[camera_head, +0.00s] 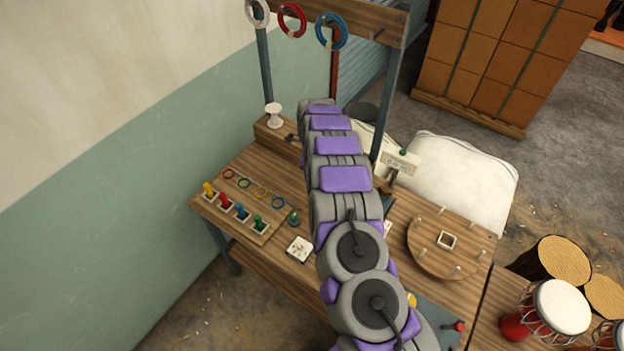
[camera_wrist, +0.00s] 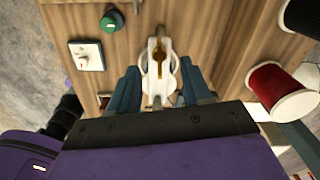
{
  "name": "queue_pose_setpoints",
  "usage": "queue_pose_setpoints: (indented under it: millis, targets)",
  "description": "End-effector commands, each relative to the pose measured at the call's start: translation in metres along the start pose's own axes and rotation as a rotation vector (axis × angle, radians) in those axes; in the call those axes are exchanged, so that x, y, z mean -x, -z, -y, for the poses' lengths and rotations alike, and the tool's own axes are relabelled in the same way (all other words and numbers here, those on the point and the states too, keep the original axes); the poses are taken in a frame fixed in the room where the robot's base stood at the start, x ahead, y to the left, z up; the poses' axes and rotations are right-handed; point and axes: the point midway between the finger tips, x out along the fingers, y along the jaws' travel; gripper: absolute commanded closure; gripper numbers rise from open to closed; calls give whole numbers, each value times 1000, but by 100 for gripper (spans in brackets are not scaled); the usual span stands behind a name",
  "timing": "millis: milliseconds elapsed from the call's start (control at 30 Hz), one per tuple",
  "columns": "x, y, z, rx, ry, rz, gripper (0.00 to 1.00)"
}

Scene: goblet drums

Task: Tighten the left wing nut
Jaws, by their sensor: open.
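In the wrist view, a white rounded fitting (camera_wrist: 149,82) with a brass-coloured piece (camera_wrist: 160,56) at its middle sits on the wooden surface. The brass piece looks like a wing nut, but it is small, and I cannot tell whether it is the left one. My gripper (camera_wrist: 158,76) has its two blue-grey fingers apart, one on each side of the white fitting. I cannot tell whether either finger touches it. In the head view my arm hides the gripper and this spot.
In the wrist view, a green knob (camera_wrist: 112,21) and white dial plate (camera_wrist: 87,56) lie left; a red spool (camera_wrist: 284,92) and black spool (camera_wrist: 304,14) lie right. In the head view, the workbench (camera_head: 265,172) carries a peg board (camera_head: 238,219) and round board (camera_head: 427,256).

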Motion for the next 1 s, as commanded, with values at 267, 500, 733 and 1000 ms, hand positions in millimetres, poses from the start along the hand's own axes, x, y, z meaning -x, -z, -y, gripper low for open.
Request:
queue_pose_setpoints:
  millis: [267,500,733,1000]
  targets:
    - [64,-1,2,-2,4,2,51]
    - [107,-2,1,0,5,2,51]
    - [123,-2,1,0,1,-1,51]
    - [124,-2,1,-1,1,-1,51]
